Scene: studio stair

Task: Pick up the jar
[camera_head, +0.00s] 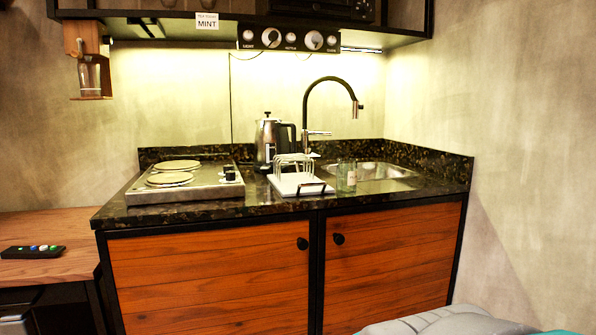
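A clear, slightly greenish glass vessel (346,178), which looks like the jar, stands upright on the dark stone counter (225,208). It is close to the front edge of the sink and just right of the white dish rack. Nothing covers it from this view. Another glass vessel (89,76) sits in a wooden wall holder at the upper left; I cannot tell if it is a jar. My gripper is not in view.
A white dish rack (287,187) stands left of the glass, with a kettle (266,139) behind. A hot plate (200,185) is at left, the sink (372,170) and tall faucet (331,82) at right. A remote (32,251) lies on the side table (60,232).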

